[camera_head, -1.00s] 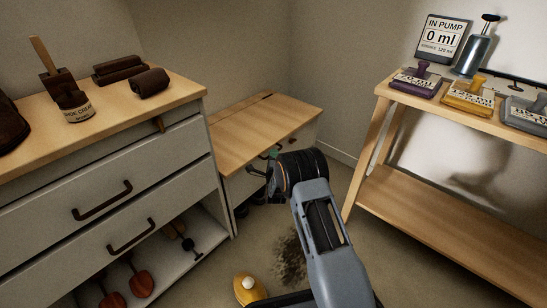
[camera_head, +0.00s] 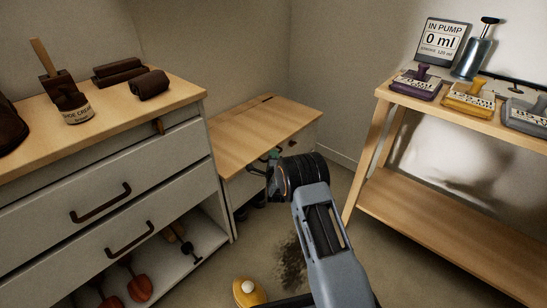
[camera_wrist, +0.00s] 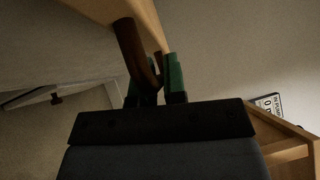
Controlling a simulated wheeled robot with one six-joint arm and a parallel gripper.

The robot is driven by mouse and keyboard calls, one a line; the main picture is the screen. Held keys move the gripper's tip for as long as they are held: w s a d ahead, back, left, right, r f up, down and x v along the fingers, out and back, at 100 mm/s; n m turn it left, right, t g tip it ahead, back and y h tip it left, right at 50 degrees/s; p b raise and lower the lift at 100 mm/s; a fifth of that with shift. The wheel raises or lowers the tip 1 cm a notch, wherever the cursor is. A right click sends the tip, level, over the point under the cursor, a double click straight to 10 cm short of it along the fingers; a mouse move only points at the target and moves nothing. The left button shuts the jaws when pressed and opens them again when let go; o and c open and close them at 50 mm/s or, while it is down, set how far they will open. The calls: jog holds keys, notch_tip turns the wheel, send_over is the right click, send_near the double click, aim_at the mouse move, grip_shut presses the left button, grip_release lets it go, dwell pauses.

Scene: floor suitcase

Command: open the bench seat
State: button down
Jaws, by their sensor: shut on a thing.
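The bench (camera_head: 238,175) stands in the corner, with a light wooden seat (camera_head: 262,128) on a pale box. The seat looks lowered onto the box. My gripper (camera_head: 272,158) is at the bench's front edge, partly hidden behind my own dark wrist in the head view. In the wrist view, my gripper's green fingers (camera_wrist: 157,78) are shut on a brown curved handle (camera_wrist: 132,50) by the wooden edge. The point of contact is dark and partly hidden.
A drawer unit (camera_head: 100,225) with a wooden top stands close on the left. A wooden table (camera_head: 450,215) with labelled stamp-like blocks and a pump stands on the right. A yellow object (camera_head: 247,293) lies on the floor near my arm. Some floor between the furniture is clear.

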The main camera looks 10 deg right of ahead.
jog(key=shift+n+g+y, duration=0.3)
jog(key=shift+n+g, duration=0.5)
jog(key=shift+n, duration=0.1)
notch_tip(320, 180, up, 5)
jog(key=p, duration=0.5)
jog(key=shift+w+f, duration=0.1)
jog(key=shift+f, duration=0.1)
jog(key=shift+a+r+p, duration=0.1)
jog(key=shift+r+p, duration=0.15)
jog(key=shift+p, duration=0.2)
jog(key=shift+n+g, duration=0.3)
jog(key=shift+f, duration=0.15)
jog(key=c, duration=1.5)
grip_release()
jog(key=shift+o, duration=0.2)
jog(key=s+a+p, duration=0.2)
jog(key=s+p, duration=0.1)
jog(key=s, duration=1)
jog(key=shift+s+r, duration=0.35)
